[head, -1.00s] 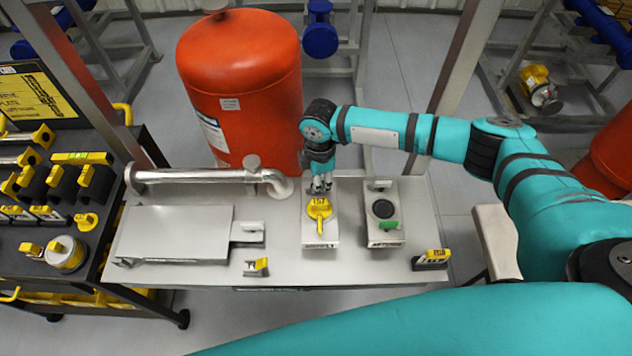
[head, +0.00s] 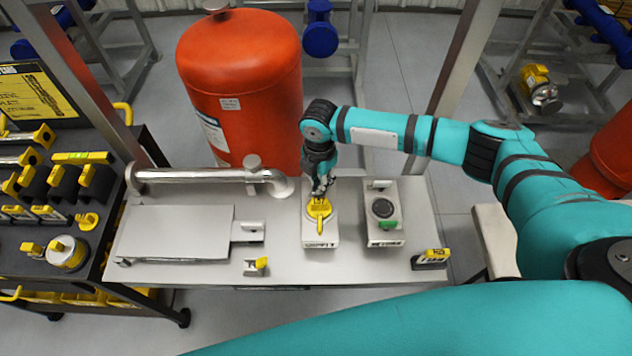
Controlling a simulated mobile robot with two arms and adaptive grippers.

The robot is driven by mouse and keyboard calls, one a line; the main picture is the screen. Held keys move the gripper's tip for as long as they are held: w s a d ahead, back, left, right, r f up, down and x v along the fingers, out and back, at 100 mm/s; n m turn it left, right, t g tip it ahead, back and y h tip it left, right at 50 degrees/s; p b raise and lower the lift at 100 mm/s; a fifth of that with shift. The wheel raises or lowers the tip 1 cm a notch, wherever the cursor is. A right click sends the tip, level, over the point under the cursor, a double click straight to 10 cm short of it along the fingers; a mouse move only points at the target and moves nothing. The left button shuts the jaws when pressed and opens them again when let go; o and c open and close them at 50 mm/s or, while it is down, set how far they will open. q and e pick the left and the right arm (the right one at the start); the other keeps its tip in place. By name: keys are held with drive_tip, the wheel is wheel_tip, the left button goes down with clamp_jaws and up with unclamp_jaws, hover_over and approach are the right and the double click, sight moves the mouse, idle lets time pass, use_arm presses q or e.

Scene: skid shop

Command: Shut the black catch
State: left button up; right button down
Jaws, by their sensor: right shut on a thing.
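My right gripper (head: 320,190) points down at the back end of the middle grey block on the bench. Its fingers are shut at the far edge of the yellow turn handle (head: 319,209), which lies with its lever toward the front. The exact grip is small and partly hidden by the fingers. I cannot clearly make out a black catch. The right block (head: 385,228) carries a black round disc (head: 383,208), a green tab (head: 388,225) and a small grey fitting at its back, apart from the gripper. My left gripper is not in view.
The grey bench (head: 290,268) also holds a flat closed panel (head: 180,232), a chrome pipe (head: 200,175), a small yellow-tipped fitting (head: 257,266) and a yellow-black piece (head: 431,259). A tall orange tank (head: 240,85) stands behind. A black tool cart (head: 95,200) is at left.

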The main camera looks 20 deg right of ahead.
drive_tip(key=shift+n, duration=0.5)
drive_tip(key=n, duration=0.3)
drive_tip(key=shift+n, duration=0.3)
drive_tip(key=n, duration=0.3)
drive_tip(key=shift+n, duration=0.4)
drive_tip(key=c, duration=1.4)
unclamp_jaws()
